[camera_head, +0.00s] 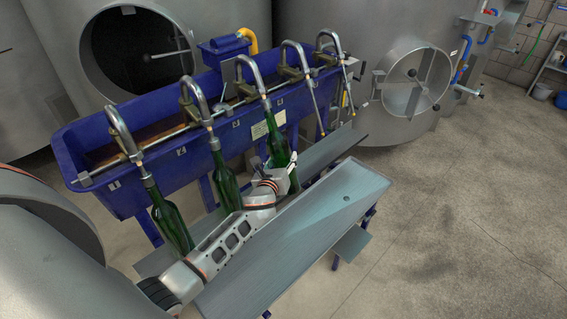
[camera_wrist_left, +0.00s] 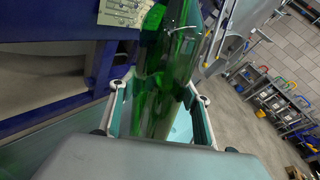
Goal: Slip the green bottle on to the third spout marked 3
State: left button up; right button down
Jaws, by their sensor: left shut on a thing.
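The green bottle (camera_head: 277,140) is tilted under the third spout (camera_head: 247,68), by the plate marked 3 (camera_head: 236,124). Its mouth meets the lower end of that spout; how far the spout reaches inside is too small to tell. My left gripper (camera_head: 286,179) is shut on the bottle's lower body. In the left wrist view the bottle (camera_wrist_left: 166,75) stands between the two fingers (camera_wrist_left: 160,112), and its neck lies out of frame. My right gripper is not in view.
Two other green bottles hang on the first spout (camera_head: 168,218) and second spout (camera_head: 225,178), close to my left arm. The fourth and fifth spouts are empty. A blue trough (camera_head: 85,137) stands behind, and a grey bench (camera_head: 320,205) runs in front. Steel tanks stand around.

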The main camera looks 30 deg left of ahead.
pick_arm(q)
jog(key=shift+w+a+f, duration=0.1)
jog(key=shift+a, duration=0.05)
jog(key=shift+a+b, duration=0.1)
jog(key=shift+b, duration=0.25)
jog(key=shift+w+a+f+m+t+b, duration=0.2)
jog(key=shift+a+f+b, duration=0.15)
jog(key=shift+b, duration=0.3)
jog(key=shift+w+a+f+m+t+b, duration=0.1)
jog(key=shift+a+f+m+t+b, duration=0.2)
jog(key=shift+b, duration=0.35)
jog(key=b, duration=0.1)
jog(key=a+b, duration=0.1)
jog(key=w+a+m+b, duration=0.1)
jog(key=shift+a+f+y+b, duration=0.25)
jog(key=shift+f+y+b, duration=0.1)
jog(key=shift+f+y, duration=0.05)
jog(key=shift+s+d+f+b, duration=0.1)
jog(key=shift+d+f+b, duration=0.05)
jog(key=shift+f+b, duration=0.75)
dwell(0.9)
